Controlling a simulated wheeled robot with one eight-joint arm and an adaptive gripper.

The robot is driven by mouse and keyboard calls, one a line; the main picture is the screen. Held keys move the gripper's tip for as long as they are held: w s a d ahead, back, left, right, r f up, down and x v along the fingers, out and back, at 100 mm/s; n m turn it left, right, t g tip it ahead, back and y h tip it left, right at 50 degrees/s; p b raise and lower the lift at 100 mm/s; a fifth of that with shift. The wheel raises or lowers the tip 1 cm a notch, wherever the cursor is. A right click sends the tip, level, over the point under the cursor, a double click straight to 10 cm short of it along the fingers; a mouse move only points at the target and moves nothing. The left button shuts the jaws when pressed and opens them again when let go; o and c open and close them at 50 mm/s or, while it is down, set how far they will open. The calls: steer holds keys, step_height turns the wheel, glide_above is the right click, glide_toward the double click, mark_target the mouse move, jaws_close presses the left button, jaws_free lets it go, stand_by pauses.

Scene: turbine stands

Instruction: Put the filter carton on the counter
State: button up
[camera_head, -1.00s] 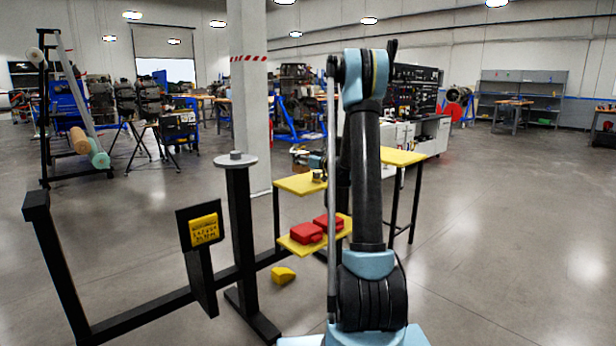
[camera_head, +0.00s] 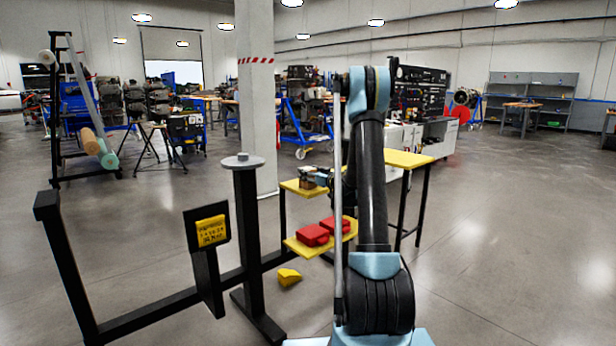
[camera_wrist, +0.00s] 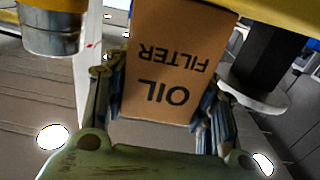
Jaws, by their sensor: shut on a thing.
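The filter carton (camera_wrist: 175,65) is a brown box printed OIL FILTER, upside down in the wrist view. My gripper (camera_wrist: 162,100) is shut on it, with a finger on each side. In the head view my arm partly hides the gripper beside the upper yellow shelf (camera_head: 291,187). A yellow-topped table (camera_head: 408,160) stands right behind my arm; I cannot tell whether it is the counter.
A metal tin (camera_wrist: 52,32) is close to the carton. Red cases (camera_head: 312,235) lie on the lower shelf. A black post with a grey disc top (camera_head: 243,161) and a yellow-labelled panel (camera_head: 211,231) stand left. A yellow block (camera_head: 289,277) lies on the floor. Floor at right is clear.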

steer(key=o, duration=1.3)
